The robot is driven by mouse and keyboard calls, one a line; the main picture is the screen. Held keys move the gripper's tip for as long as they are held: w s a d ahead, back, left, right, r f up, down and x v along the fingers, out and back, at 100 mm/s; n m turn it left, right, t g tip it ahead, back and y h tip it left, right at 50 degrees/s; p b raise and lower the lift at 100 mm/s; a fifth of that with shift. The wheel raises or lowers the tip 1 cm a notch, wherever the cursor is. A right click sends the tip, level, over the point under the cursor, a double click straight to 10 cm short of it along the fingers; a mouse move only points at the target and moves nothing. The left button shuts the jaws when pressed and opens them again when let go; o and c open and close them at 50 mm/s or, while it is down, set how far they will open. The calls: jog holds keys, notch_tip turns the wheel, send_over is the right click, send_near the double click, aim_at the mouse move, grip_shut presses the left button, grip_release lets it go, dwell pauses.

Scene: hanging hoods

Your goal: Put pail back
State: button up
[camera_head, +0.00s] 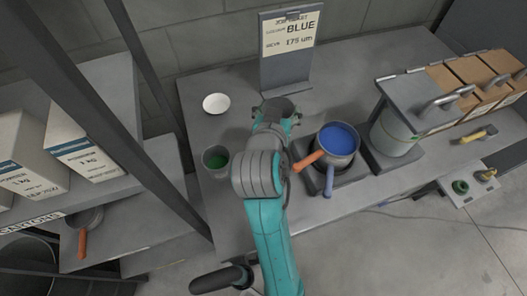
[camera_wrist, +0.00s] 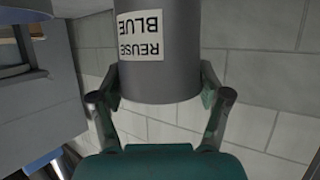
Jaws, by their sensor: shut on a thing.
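My gripper (camera_head: 279,112) is shut around a grey cylindrical pail (camera_head: 277,104) near the back of the bench, in front of an upright sign reading BLUE. In the wrist view the pail (camera_wrist: 160,75) is between the two fingers (camera_wrist: 160,98) and carries a white label reading REUSE BLUE. The lettering is upside down in that view. The pail's inside is hard to make out, and my arm hides part of the bench below it. I cannot tell whether the pail touches the bench.
A pot of blue liquid (camera_head: 339,139) with an orange handle stands right of my arm. A green-filled cup (camera_head: 215,161) and white dish (camera_head: 216,104) are left. The sign (camera_head: 288,60) stands behind. A grey bucket (camera_head: 394,134) is further right. A shelf rack with boxes (camera_head: 90,153) is at left.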

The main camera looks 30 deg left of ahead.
jog(key=shift+n+g+y, duration=0.4)
jog(key=shift+n+y, duration=0.3)
jog(key=shift+y, duration=0.2)
jog(key=shift+s+a+f, duration=0.4)
jog(key=shift+a+f, duration=0.15)
jog(key=shift+f, duration=1.45)
jog(key=shift+s+a+f, duration=0.4)
jog(key=shift+a+f, duration=0.1)
jog(key=shift+f, duration=1.5)
jog(key=shift+s+a+f, duration=0.4)
jog(key=shift+a+f, duration=0.15)
jog(key=shift+f, duration=1.45)
jog(key=shift+f, duration=0.15)
jog(key=o, duration=1.3)
jog(key=v, duration=1.2)
